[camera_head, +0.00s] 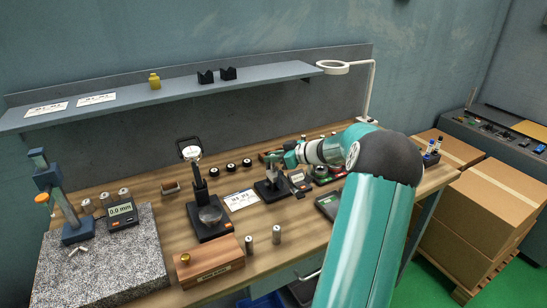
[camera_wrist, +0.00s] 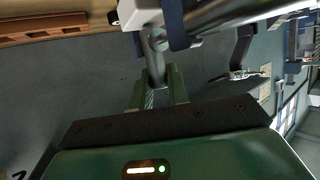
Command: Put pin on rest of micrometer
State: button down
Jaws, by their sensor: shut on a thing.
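The micrometer stands on a black base (camera_head: 273,190) in the middle of the bench, and my gripper (camera_head: 272,158) is close above it. In the wrist view a silver bar (camera_wrist: 220,12), which looks like part of the micrometer, crosses just beyond my fingers. My gripper (camera_wrist: 158,88) is shut on a grey metal pin (camera_wrist: 155,62) that shows between the green fingers. The pin's far end is close to the micrometer parts; I cannot tell whether it touches the rest. The pin is too small to make out in the head view.
A round-dial stand (camera_head: 208,220) is left of the micrometer. Metal cylinders (camera_head: 277,235) stand near the front edge beside a wooden block (camera_head: 210,262). A granite plate (camera_head: 100,265) with a gauge stand is at left. A shelf (camera_head: 180,92) runs along the back.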

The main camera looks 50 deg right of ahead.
jog(key=shift+f, duration=0.2)
jog(key=c, duration=1.4)
grip_release()
jog(key=shift+o, duration=0.2)
